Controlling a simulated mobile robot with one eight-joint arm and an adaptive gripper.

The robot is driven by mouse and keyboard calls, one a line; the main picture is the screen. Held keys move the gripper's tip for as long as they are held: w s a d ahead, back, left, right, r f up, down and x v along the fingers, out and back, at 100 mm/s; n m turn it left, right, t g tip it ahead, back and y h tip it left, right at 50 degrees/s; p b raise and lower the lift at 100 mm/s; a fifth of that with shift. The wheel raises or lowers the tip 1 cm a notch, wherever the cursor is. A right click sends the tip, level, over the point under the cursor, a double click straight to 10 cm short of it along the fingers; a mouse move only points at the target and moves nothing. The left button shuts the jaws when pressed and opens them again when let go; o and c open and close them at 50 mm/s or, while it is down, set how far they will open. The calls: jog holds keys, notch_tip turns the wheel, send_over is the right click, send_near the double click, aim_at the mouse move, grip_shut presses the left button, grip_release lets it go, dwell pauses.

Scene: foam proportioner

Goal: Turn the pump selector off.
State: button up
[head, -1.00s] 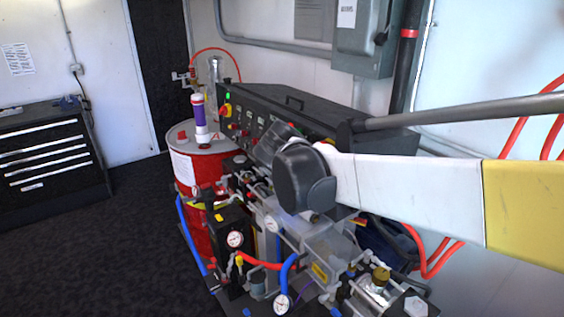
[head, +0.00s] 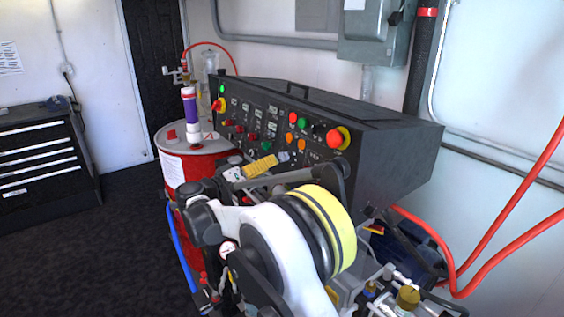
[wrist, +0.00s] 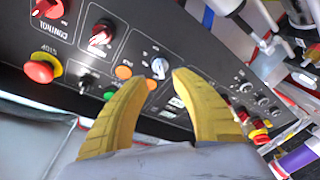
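The dark control panel (head: 300,112) carries several knobs, lights and buttons. In the wrist view, a pale grey rotary knob (wrist: 160,67) sits just beyond and between my fingertips. The small labels are too blurred to tell which knob is the pump selector. My gripper (wrist: 161,78) has two yellow fingers apart, with nothing between them. It faces the panel closely; contact with the knob cannot be told. In the head view a yellow finger (head: 262,165) shows in front of the panel's lower part, and my arm hides the area below.
A red mushroom stop button (wrist: 42,68) is at the panel's left in the wrist view. A red drum (head: 188,170) with a purple and white cylinder (head: 189,105) on it stands left of the panel. Red hoses (head: 505,225) hang at right. A black tool chest (head: 45,160) stands far left.

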aim_at(282, 156)
jog(key=b+x, duration=0.1)
jog(key=x, duration=0.5)
jog(key=shift+w+d+f, duration=0.1)
jog(key=shift+w+d, duration=0.05)
grip_shut()
